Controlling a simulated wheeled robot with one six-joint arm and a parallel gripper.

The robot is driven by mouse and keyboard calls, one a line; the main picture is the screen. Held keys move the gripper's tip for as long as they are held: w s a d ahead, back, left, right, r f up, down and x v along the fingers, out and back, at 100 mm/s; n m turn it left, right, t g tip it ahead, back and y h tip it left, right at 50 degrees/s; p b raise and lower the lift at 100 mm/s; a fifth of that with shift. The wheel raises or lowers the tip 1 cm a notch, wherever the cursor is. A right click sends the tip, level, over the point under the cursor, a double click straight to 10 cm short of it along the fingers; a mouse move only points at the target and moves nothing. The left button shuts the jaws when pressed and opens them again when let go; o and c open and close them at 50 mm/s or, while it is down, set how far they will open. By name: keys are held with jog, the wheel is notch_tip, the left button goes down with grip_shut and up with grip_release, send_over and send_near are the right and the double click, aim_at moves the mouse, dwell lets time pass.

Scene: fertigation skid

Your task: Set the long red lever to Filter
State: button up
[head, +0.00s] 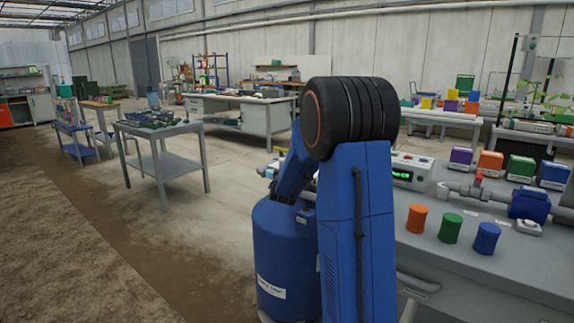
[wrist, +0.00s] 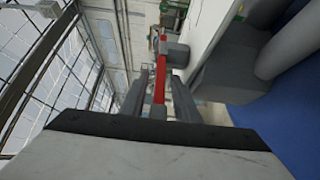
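The long red lever (wrist: 160,72) shows in the wrist view, ahead of my gripper and joined at its upper end to a grey fitting (wrist: 176,50). My gripper (wrist: 159,92) has its two dark fingers apart, one on each side of the lever's near end in the picture. Gaps seem to show between the fingers and the lever; whether the lever's end is between the tips or just beyond them is hard to tell. No Filter marking is readable. In the head view my blue arm hides the gripper and lever.
A blue tank (head: 281,250) stands beside my arm. The grey skid top (head: 450,255) at right carries a panel with a green display (head: 402,175), pipework, a blue pump (head: 529,204), coloured cylinders and boxes. A grey table (head: 160,128) stands left; the floor between is clear.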

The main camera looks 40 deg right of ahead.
jog(key=v, duration=1.7)
jog(key=shift+s+a, duration=0.15)
